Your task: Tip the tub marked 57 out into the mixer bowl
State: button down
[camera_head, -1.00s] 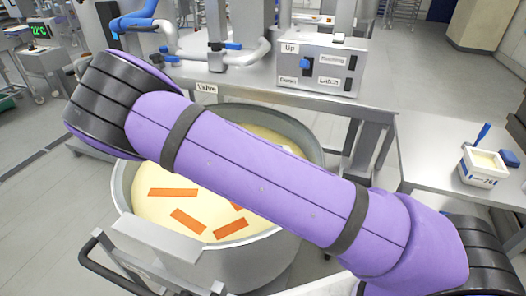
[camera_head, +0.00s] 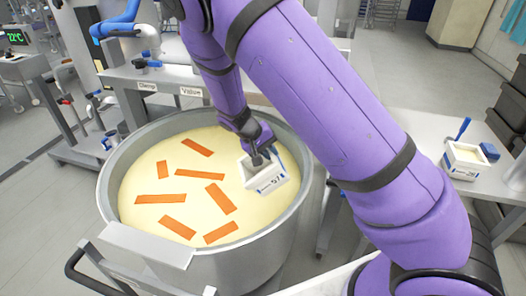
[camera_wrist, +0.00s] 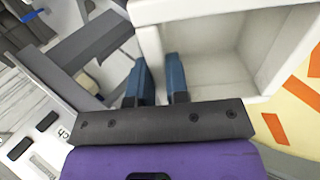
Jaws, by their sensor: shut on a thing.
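The tub (camera_head: 268,181), white with a blue-edged label that appears to read 57, is held over the right part of the mixer bowl (camera_head: 112,172). My gripper (camera_head: 258,158) is shut on the tub's wall. In the wrist view my gripper (camera_wrist: 160,85) has one blue finger on each side of the tub (camera_wrist: 205,45) wall. The tub looks tilted, and the part of its inside that shows is bare. The bowl holds a pale yellow mass with several flat orange strips on it. Whether the tub touches the mass is unclear.
Another white tub (camera_head: 467,163) with pale contents and a blue-handled tool stands on the right table (camera_head: 415,130). A grey bench with Clamp and Valve labels (camera_head: 191,92) lies behind the bowl. A dark handle rail (camera_head: 85,275) stands at front left.

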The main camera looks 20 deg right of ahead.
jog(key=d+y, duration=0.1)
jog(key=y, duration=0.2)
jog(key=shift+d+r, duration=0.25)
jog(key=shift+d, duration=0.1)
jog(key=shift+s+d+r+t+y, duration=0.1)
jog(key=shift+d+r+t+y, duration=0.05)
jog(key=shift+y, duration=0.75)
jog(key=shift+s+d+r+t+y, duration=0.1)
jog(key=shift+r+t+y, duration=0.05)
jog(key=shift+y, duration=0.75)
jog(key=shift+w+r, duration=0.1)
notch_tip(320, 180, up, 7)
dwell(0.4)
